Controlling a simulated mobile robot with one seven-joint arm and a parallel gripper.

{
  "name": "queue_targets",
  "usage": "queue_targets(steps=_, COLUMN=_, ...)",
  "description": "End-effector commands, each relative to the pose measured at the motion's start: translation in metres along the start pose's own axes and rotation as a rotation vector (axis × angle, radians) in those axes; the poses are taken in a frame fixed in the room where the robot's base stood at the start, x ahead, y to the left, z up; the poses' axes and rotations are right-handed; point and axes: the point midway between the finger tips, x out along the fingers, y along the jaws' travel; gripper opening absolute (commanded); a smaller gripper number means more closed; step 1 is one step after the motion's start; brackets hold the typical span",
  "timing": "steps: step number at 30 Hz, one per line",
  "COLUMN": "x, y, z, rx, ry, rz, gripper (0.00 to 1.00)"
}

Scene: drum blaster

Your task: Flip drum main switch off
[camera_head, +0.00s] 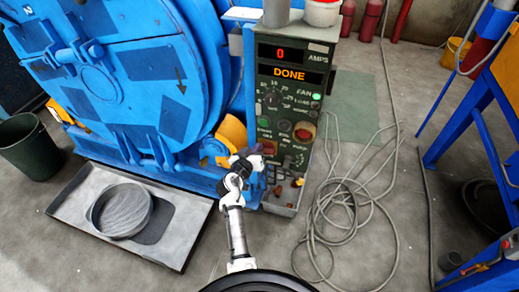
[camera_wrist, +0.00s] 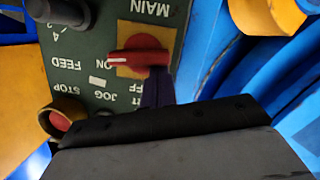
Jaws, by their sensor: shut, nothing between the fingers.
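The drum main switch (camera_wrist: 140,57) is a red rotary handle on a yellow-orange plate, under the label MAIN in the upside-down wrist view. Its handle lies sideways, with its white-marked end at the ON label (camera_wrist: 103,63); the OFF label is partly hidden by my fingers. In the head view the red switch (camera_head: 269,147) shows low on the green control panel (camera_head: 290,106). My gripper (camera_wrist: 156,84) is shut and empty, its dark purple fingertips right at the right part of the handle. I cannot tell whether they touch. My gripper also shows in the head view (camera_head: 257,150).
The blue drum (camera_head: 110,75) stands left of the panel. A STOP button (camera_wrist: 60,122) and a dark knob (camera_wrist: 62,12) are near the switch. A tray with a round sieve (camera_head: 122,210) lies left of my arm. Loose cable (camera_head: 345,205) covers the floor at right.

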Motion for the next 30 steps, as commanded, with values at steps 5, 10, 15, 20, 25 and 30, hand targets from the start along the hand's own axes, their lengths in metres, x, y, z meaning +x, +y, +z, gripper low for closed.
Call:
queue_targets(steps=5, x=0.0006, y=-0.0016, z=0.0043, rx=-0.035, ry=-0.004, rz=0.009, gripper=0.00)
queue_targets(steps=10, x=0.0009, y=-0.0026, z=0.0053, rx=-0.074, ry=-0.004, rz=0.019, gripper=0.00)
queue_targets(steps=15, x=0.0012, y=-0.0040, z=0.0069, rx=-0.121, ry=-0.005, rz=0.030, gripper=0.00)
queue_targets(steps=20, x=0.0015, y=-0.0058, z=0.0083, rx=-0.180, ry=-0.004, rz=0.045, gripper=0.00)
queue_targets(steps=25, x=0.0023, y=-0.0072, z=0.0104, rx=-0.254, ry=-0.005, rz=0.065, gripper=0.00)
queue_targets(steps=30, x=0.0028, y=-0.0093, z=0.0120, rx=-0.338, ry=-0.004, rz=0.085, gripper=0.00)
